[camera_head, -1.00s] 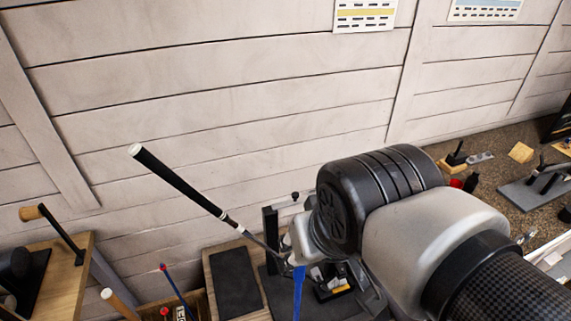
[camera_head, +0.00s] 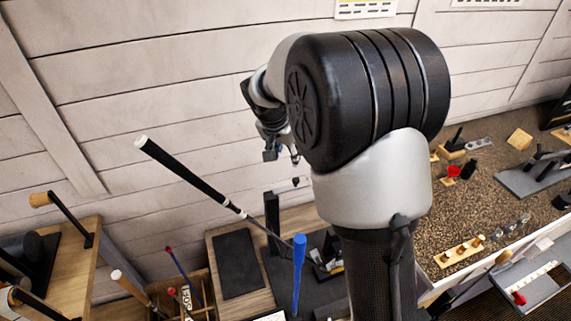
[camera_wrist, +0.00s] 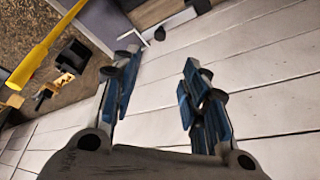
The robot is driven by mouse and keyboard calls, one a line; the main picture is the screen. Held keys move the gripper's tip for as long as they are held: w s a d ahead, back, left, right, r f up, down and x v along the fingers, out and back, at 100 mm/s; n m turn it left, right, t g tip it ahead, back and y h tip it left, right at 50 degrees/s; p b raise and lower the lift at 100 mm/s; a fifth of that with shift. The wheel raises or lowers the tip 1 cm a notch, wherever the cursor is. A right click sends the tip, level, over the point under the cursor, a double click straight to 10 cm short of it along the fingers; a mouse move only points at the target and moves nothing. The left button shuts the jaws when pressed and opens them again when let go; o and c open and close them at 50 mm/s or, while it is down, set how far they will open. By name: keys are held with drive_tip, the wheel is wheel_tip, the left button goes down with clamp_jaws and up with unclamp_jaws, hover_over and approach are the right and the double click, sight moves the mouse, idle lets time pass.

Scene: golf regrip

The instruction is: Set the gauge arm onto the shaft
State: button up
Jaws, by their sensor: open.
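A golf club with a black grip and white butt cap (camera_head: 190,178) slants down to the right in the head view. Its thin shaft (camera_head: 263,228) passes a dark upright post (camera_head: 272,212). A small arm with a dark knob (camera_head: 295,182) shows at the post's top, apparently the gauge arm; I cannot tell whether it touches the shaft. My gripper (camera_head: 277,146) is above and behind the post, partly hidden by my arm. In the wrist view my gripper (camera_wrist: 160,88) is open with nothing between its fingers, which face the plank wall.
A blue upright grip (camera_head: 299,270) stands right of the post. A dark mat (camera_head: 236,264) lies on the wooden bench. A bin of clubs (camera_head: 160,290) is at lower left. Small tools and a wooden peg block (camera_head: 460,252) lie on the speckled counter at right.

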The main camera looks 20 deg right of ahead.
sight(296, 180)
drive_tip(key=b+x, duration=0.1)
drive_tip(key=x, duration=1.6)
drive_tip(key=shift+c, duration=0.2)
clamp_jaws()
